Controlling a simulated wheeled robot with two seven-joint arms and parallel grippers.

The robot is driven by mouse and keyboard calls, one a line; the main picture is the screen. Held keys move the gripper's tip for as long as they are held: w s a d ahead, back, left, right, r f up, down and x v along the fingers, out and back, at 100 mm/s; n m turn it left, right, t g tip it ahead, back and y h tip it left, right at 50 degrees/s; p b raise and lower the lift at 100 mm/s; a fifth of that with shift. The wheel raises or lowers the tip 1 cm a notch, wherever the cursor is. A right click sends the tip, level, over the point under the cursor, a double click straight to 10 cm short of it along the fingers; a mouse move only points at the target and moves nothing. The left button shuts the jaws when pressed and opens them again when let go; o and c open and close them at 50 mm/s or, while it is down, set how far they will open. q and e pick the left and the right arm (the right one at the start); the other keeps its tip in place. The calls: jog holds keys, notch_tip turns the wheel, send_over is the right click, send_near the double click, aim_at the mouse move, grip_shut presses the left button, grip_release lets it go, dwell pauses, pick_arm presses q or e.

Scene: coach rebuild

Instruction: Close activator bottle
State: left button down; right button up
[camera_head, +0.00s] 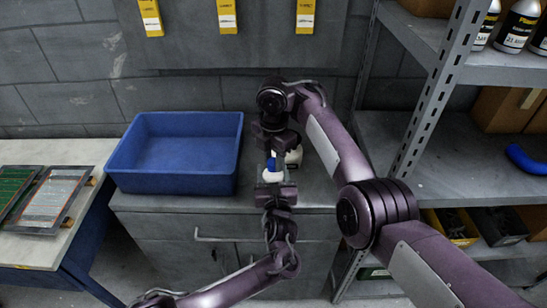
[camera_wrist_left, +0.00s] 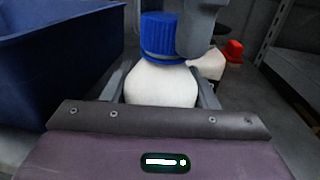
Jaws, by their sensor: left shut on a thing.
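The activator bottle, white with a rounded shoulder, stands upright on the grey cabinet top in the head view (camera_head: 272,176). It fills the middle of the left wrist view (camera_wrist_left: 161,85). A ribbed blue cap (camera_wrist_left: 158,35) sits at its mouth, looking nearly level; how tightly it sits cannot be told. My left gripper (camera_wrist_left: 160,92) is shut on the bottle body, one finger on each side. My right gripper (camera_head: 273,152) comes down from above at the cap. One grey finger of it covers the cap's right side in the left wrist view; its other finger is hidden.
A blue bin (camera_head: 174,188) stands close to the left. A metal shelf (camera_head: 425,110) rises at the right. Some cabinet top between bottle and shelf is clear.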

jog(key=c, duration=0.4)
jog(key=m, duration=0.6)
jog(key=shift+m, duration=0.3)
jog(key=shift+c, duration=0.2)
jog(key=o, duration=1.1)
jog(key=shift+r, duration=2.25)
jog(key=shift+c, duration=0.4)
